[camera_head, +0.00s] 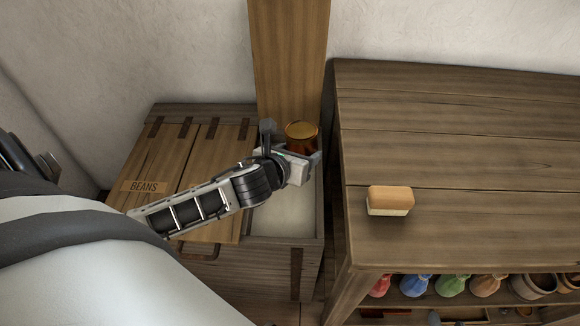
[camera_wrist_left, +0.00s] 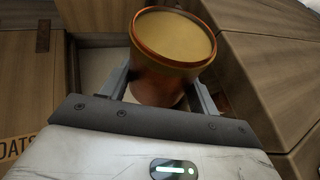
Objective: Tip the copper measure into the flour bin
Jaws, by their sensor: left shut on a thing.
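The copper measure (camera_head: 301,131) is a round copper cup, nearly upright, over the open compartment of the wooden bin. In the left wrist view the measure (camera_wrist_left: 172,52) shows a tan, flour-like fill close to its rim. My left gripper (camera_head: 303,160) is shut on the measure, with one finger on each side of it. The flour bin (camera_head: 317,215) is the open right compartment of the chest, with pale contents (camera_head: 285,214) inside. Its raised wooden lid (camera_head: 289,60) stands against the wall. My arm hides part of the compartment. My right gripper is not in view.
A wooden table (camera_head: 450,150) stands close on the right, with a brush or sponge block (camera_head: 390,201) on top. Its lower shelf holds several coloured sacks (camera_head: 450,285) and pots.

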